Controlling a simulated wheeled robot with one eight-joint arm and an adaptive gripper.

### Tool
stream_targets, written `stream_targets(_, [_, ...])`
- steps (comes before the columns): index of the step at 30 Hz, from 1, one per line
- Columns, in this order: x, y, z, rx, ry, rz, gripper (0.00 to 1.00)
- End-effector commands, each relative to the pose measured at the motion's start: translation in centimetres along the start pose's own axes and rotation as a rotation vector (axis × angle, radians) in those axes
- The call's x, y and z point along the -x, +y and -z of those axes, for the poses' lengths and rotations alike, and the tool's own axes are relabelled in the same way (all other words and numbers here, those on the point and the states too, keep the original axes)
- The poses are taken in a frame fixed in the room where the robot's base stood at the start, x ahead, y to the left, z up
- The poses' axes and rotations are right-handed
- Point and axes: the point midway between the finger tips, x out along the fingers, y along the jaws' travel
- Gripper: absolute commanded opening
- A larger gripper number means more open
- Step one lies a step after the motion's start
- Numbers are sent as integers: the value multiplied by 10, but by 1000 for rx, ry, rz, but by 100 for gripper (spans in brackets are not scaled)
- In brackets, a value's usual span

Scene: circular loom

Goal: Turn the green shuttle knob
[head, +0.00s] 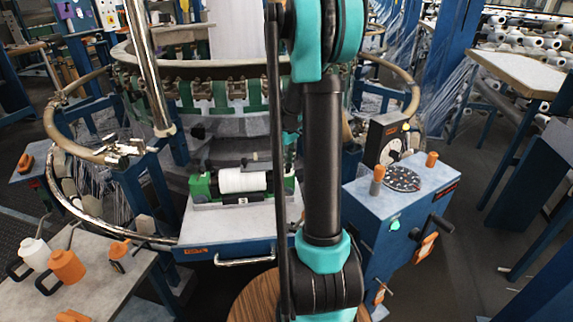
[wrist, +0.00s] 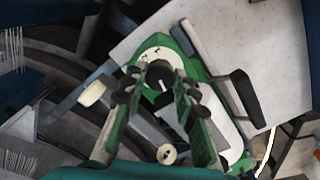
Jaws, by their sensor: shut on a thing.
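The green shuttle (head: 203,186) lies on the light tray top (head: 215,226) in front of the loom, with a white spool (head: 244,181) in it. In the wrist view the green shuttle body (wrist: 189,113) runs diagonally. Its black shuttle knob (wrist: 159,75) carries a white pointer mark and sits before a white dial (wrist: 160,49) with dark marks. My gripper (wrist: 160,88) has its dark fingertips on both sides of the knob, shut on it. In the head view my arm hides the knob, and I cannot make out the gripper there.
A blue cabinet (head: 383,212) with orange pegs, a perforated disc and a black crank stands right of my arm. A bench (head: 95,288) with white and orange containers is at lower left. A curved metal rail (head: 80,205) circles the loom. In the wrist view a black handle (wrist: 243,97) lies right of the shuttle.

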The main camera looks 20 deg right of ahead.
Motion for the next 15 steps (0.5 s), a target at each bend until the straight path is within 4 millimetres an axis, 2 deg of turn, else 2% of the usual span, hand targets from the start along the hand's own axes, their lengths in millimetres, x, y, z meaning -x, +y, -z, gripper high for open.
stream_targets(15, [0, 0, 0, 54, 0, 0, 0])
